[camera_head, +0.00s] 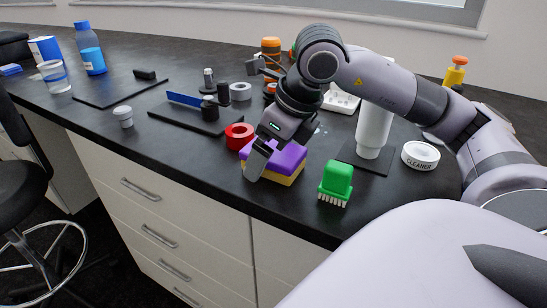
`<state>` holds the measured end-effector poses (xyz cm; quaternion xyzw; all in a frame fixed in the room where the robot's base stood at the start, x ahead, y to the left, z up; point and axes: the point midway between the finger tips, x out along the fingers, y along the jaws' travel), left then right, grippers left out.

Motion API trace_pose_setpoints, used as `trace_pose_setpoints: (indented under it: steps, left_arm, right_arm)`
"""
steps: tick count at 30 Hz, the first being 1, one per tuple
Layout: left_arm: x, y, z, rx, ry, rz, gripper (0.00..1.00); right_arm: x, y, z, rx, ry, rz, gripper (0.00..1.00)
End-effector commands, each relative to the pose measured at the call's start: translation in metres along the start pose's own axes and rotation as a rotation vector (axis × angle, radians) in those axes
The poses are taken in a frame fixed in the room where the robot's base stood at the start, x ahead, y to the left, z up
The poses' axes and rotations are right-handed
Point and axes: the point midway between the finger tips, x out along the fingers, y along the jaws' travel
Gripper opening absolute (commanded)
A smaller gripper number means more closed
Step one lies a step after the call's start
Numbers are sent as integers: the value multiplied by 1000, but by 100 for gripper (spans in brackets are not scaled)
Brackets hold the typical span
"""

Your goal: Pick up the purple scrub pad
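The purple scrub pad (289,158) lies on the dark counter, with a yellow layer (284,179) along its lower side. My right gripper (257,165) comes down from above on the arm from the right. A grey finger covers part of the pad's left end and looks close to it or touching. The other finger is not clearly visible, so I cannot tell whether the gripper is open or shut on the pad. My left gripper is not in view.
A green brush (336,179) stands right of the pad, near the counter's front edge. A red tape roll (239,136) sits behind left. A white cup (374,128) and a round cleaner tin (420,155) stand to the right. A black stool (20,170) is at left.

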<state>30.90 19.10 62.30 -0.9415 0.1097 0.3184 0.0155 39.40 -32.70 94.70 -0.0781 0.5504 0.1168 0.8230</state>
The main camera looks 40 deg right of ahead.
Motion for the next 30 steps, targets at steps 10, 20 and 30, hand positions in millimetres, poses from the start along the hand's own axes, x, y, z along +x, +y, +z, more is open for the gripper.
trace_pose_setpoints:
  steps: [10,20,30]
  left_arm:
    - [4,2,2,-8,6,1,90]
    - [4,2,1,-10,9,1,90]
    - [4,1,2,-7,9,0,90]
  right_arm:
    - [4,0,-2,0,-1,0,100]
    - [4,0,-2,0,0,0,100]
    - [4,0,-2,0,0,0,48]
